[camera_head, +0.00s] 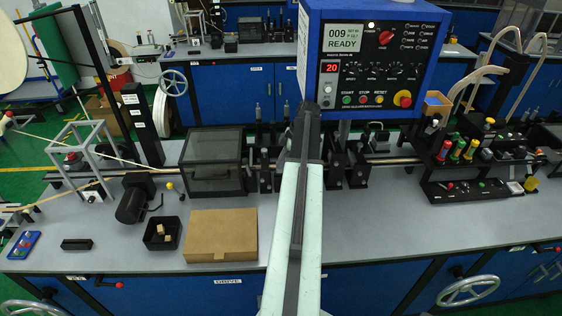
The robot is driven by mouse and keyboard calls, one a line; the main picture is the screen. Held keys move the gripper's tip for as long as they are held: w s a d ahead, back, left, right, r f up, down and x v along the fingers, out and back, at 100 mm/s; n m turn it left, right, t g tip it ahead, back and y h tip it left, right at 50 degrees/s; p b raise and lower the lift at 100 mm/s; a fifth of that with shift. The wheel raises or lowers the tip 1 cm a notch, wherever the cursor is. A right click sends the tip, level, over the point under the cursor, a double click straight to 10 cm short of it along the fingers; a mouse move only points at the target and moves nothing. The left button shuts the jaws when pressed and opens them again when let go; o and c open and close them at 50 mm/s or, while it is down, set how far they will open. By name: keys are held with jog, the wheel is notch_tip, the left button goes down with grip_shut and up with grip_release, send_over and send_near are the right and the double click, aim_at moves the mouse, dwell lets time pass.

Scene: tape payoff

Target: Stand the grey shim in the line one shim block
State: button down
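I cannot make out a grey shim for certain. A small blue tray (23,245) at the far left of the bench holds small coloured pieces, too small to tell apart. A low black block (76,244) lies to its right on the bench top; I cannot tell if it is the line one shim block. My arm reaches up the middle from the bottom edge, its dark far end in front of the machine line. My gripper's fingers do not show.
An open black bin (161,245) with small wooden blocks and a brown cardboard box (221,236) stand left of my arm. A blue control panel (371,60) reading READY rises behind. A black rack (478,187) with coloured handles is at right.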

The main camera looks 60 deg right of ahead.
aim_at(279, 173)
jog(key=shift+f+b, duration=1.9)
jog(key=shift+f, duration=0.35)
jog(key=c, duration=1.6)
grip_release()
jog(key=p+v, duration=0.7)
jog(key=v, duration=0.1)
jog(key=shift+w, duration=0.1)
